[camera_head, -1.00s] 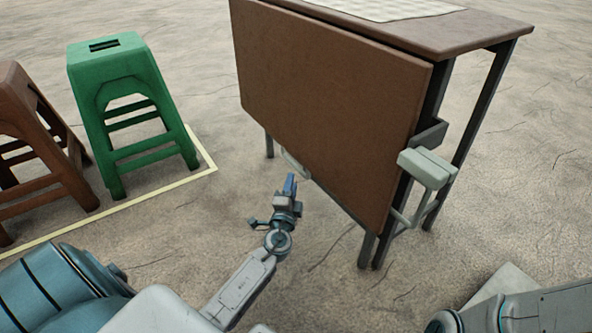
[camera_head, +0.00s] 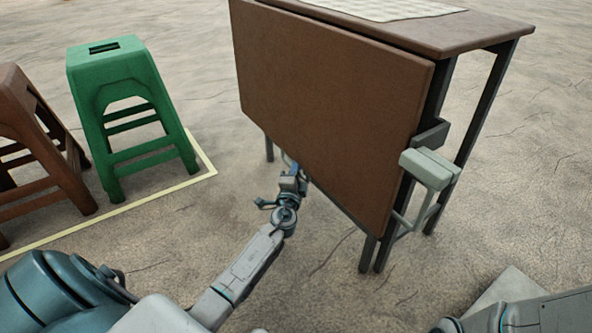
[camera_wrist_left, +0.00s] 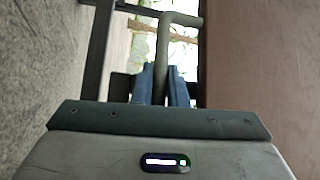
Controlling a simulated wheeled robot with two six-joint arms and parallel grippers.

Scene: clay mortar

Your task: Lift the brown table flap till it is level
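The brown table flap (camera_head: 325,105) hangs down steeply from the near side of the table (camera_head: 440,32). My left gripper (camera_head: 291,165) is at the flap's lower edge, its tips partly hidden by the flap in the head view. In the left wrist view, the blue fingers (camera_wrist_left: 160,88) lie on both sides of a grey-green handle bar (camera_wrist_left: 164,48), with no clear gap between them and the bar. The flap's brown face (camera_wrist_left: 255,60) fills the right of that view. My right gripper is out of view.
A pale green block on a bracket (camera_head: 430,168) sticks out at the table's right end, near the flap's edge. A green stool (camera_head: 125,110) and a brown stool (camera_head: 40,150) stand left, inside a pale floor line (camera_head: 150,202). A checked cloth (camera_head: 385,8) lies on the tabletop.

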